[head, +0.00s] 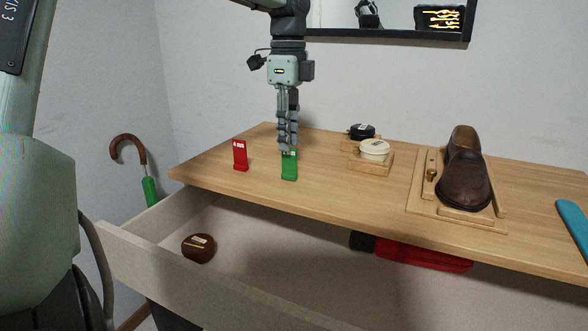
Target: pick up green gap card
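The green gap card (290,171) stands upright on the wooden tabletop, left of the middle of the head view. My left gripper (288,150) points straight down from above, with its fingertips at the card's top edge. The fingers overlap the top of the card in the picture and look close together, seen nearly edge-on. I cannot tell whether they grip the card or only stand around or in front of it. My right gripper is not in view.
A red card (240,155) stands just left of the green one. Right are a cream round tin (374,150), a black tin (361,131) and a brown shoe (462,178) on a wooden stand. An open drawer (190,272) below holds a brown round object (198,248).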

